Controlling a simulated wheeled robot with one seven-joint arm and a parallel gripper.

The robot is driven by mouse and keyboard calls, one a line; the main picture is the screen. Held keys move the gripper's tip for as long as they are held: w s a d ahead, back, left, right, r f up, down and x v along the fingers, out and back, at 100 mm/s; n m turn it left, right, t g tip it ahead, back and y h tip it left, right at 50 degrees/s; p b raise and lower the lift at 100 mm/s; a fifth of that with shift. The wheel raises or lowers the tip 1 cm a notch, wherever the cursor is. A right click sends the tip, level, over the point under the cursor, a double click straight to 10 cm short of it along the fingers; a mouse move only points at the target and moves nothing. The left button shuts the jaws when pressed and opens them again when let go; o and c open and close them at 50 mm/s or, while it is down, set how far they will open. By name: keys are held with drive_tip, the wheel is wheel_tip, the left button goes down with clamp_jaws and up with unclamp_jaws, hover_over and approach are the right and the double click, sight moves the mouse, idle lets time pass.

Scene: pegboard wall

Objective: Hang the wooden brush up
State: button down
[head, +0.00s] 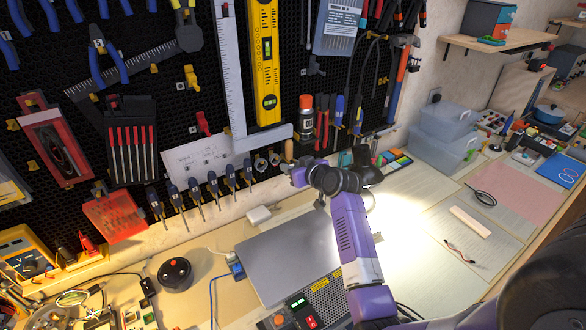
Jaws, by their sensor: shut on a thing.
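My gripper (293,171) is at the end of my purple arm, close in front of the lower pegboard (225,95). It is shut on the wooden brush (289,149), of which only a short, light-brown, upright end shows above the jaws. The rest of the brush is hidden by the gripper or too small to make out. A bare-looking red hook (203,123) and a yellow hook (191,78) are on the board, up and left of my gripper. I cannot tell whether the brush touches the board.
A metal square (232,85), a yellow level (264,65) and a spray can (305,120) hang above my gripper. Several screwdrivers (212,185) hang to its left. A grey laptop-like slab (285,255) lies on the bench below. Clear bins (440,140) stand right.

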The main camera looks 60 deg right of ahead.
idle(0.4)
drive_tip(key=c, duration=1)
unclamp_jaws()
drive_tip(key=v, duration=0.7)
drive_tip(key=shift+s+a+r+b, duration=0.1)
drive_tip(key=shift+s+a+b, duration=0.15)
drive_tip(key=shift+s+b, duration=0.1)
drive_tip(key=shift+r, duration=0.1)
